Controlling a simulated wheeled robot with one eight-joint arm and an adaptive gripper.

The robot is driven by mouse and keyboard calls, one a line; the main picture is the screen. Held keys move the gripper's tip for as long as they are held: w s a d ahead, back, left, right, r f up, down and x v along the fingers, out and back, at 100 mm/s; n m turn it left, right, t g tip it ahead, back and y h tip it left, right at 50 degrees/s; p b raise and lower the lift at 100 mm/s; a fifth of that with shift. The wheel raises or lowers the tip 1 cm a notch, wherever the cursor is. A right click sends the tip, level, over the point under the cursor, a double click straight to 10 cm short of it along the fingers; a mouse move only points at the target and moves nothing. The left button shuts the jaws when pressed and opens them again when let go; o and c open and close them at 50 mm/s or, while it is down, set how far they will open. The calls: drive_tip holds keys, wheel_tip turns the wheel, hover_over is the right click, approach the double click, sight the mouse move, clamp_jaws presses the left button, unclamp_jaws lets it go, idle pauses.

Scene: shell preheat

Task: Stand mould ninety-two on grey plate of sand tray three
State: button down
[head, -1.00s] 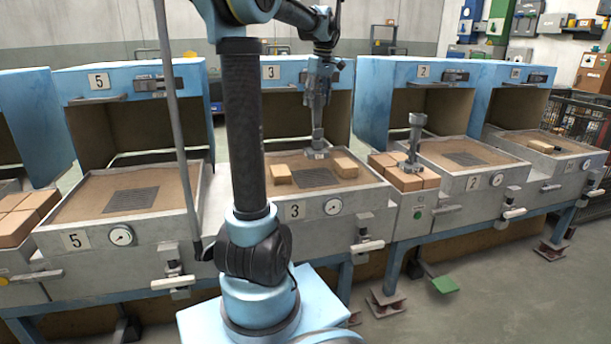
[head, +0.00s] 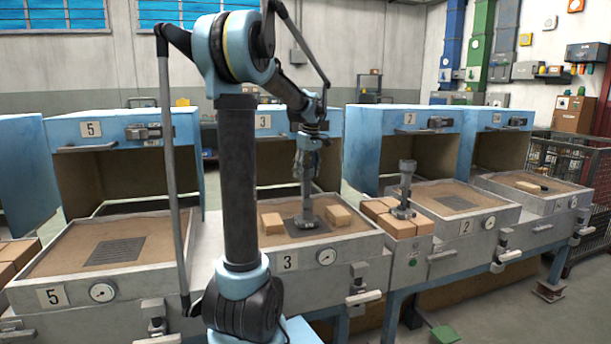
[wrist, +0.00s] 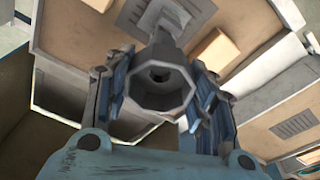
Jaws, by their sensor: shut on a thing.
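My gripper (head: 306,148) is shut on a grey metal mould (head: 307,185), which hangs upright below it. In the wrist view my gripper's fingers (wrist: 160,100) flank the mould's hollow faceted top (wrist: 160,82). The mould's wide foot is over the grey plate (head: 291,228) of sand tray three (head: 355,250). I cannot tell whether the foot touches the plate. The slotted plate also shows in the wrist view (wrist: 132,14), partly behind the mould. The number on the mould is too small to read.
Tan blocks (head: 271,222) (head: 339,217) lie on the sand at both sides of the plate. A similar mould (head: 405,185) stands on bricks (head: 412,230) between trays three and two. Tray five's plate (head: 117,251) and tray two's plate (head: 456,202) are bare. A blue hood (head: 285,122) rises behind tray three.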

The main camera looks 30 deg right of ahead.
drive_tip(key=shift+f, duration=0.35)
drive_tip(key=c, duration=0.7)
unclamp_jaws()
drive_tip(key=shift+f, duration=0.1)
wheel_tip(320, 180, up, 12)
drive_tip(key=s, duration=0.1)
drive_tip(key=shift+s, duration=0.4)
